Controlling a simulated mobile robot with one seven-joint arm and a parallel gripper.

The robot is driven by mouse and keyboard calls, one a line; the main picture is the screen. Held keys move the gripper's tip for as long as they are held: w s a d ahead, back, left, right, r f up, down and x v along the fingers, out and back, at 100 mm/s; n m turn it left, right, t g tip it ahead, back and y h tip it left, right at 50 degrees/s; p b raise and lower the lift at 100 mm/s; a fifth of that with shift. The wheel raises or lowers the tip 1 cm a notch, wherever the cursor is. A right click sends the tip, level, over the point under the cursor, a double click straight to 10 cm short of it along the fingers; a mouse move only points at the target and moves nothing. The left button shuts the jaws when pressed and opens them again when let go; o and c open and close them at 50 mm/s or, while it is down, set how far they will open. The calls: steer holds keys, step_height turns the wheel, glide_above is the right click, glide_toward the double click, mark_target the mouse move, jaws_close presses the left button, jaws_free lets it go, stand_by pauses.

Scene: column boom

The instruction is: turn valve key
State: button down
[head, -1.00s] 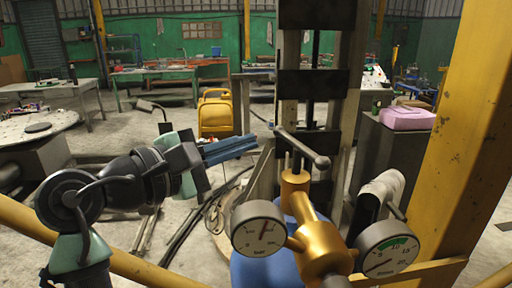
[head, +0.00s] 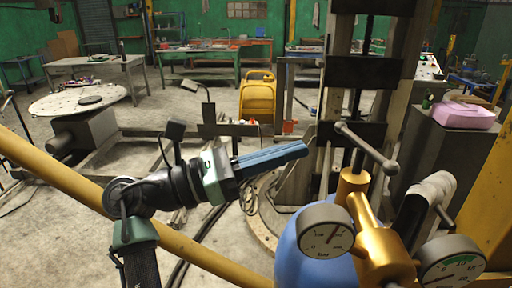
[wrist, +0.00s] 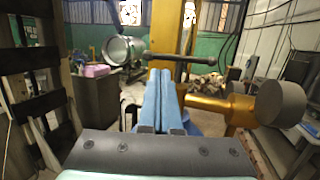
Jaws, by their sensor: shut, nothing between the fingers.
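The valve key is a grey T-bar (head: 367,148) with ball ends, on top of a brass valve (head: 380,247). The bar slants down to the right in the head view. My gripper (head: 306,149) has blue fingers, which are shut and empty. It points right, with its tips left of the bar's near-left end and a visible gap between them. In the wrist view the bar (wrist: 205,58) crosses just beyond and above the fingertips (wrist: 160,72). The brass valve (wrist: 215,103) shows at the right there. The stem's lower part is hidden behind my fingers in that view.
Two dial gauges (head: 326,238) (head: 452,264) flank the valve, above a blue cylinder (head: 290,266). A yellow rail (head: 60,168) crosses the left. A dark column (head: 365,75) rises behind the key. A pink box (head: 463,115) sits on a cabinet at right.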

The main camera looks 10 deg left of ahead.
mark_target(344, 134)
steer(key=p+x, duration=0.1)
steer(key=x, duration=0.1)
steer(key=p+x, duration=0.1)
steer(key=x, duration=0.1)
steer(key=shift+w+d+r, duration=0.15)
steer(key=shift+d+r, duration=0.15)
steer(key=shift+w+d, duration=0.35)
steer(key=shift+d, duration=0.25)
